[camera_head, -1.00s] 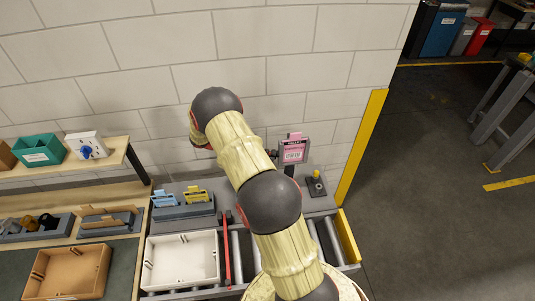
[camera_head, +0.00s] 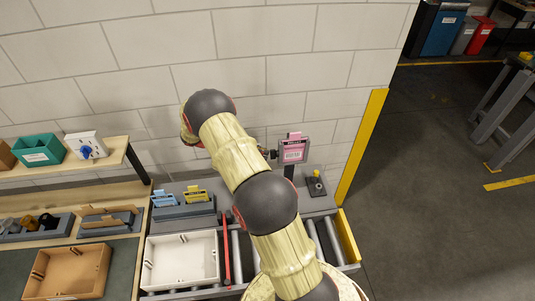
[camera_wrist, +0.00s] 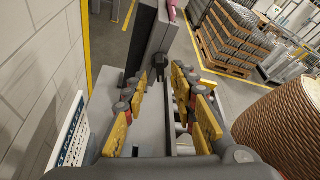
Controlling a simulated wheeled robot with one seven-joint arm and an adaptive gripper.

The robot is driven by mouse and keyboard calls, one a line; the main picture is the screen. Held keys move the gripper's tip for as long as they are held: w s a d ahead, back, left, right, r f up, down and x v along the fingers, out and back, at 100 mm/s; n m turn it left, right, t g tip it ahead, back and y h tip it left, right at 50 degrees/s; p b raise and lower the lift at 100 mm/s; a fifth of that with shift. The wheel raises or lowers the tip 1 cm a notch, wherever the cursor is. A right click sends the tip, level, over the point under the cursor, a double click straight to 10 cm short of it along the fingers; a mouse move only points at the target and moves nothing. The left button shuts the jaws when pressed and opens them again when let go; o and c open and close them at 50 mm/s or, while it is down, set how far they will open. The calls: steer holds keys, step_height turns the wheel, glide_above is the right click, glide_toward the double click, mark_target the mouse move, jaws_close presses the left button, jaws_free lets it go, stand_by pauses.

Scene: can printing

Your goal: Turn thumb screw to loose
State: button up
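The post (camera_wrist: 148,40) rises in front of my gripper in the wrist view. A small dark knob (camera_wrist: 160,61), seemingly the thumb screw, shows on the post's near side. My gripper (camera_wrist: 159,78) points at it with its yellow fingers spread apart and nothing visible held between them. The knob appears just beyond or between the fingertips; contact cannot be told. In the head view my arm hides most of the gripper.
A dark base with a yellow knob (camera_head: 317,176) stands right of the post. A holder with blue and yellow cards (camera_head: 183,204) and a white tray (camera_head: 181,260) are to the left. A white brick wall is behind. A yellow post (camera_head: 361,148) bounds the right.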

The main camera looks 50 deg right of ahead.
steer(key=v, duration=0.8)
steer(key=shift+w, duration=0.25)
steer(key=shift+a, duration=0.1)
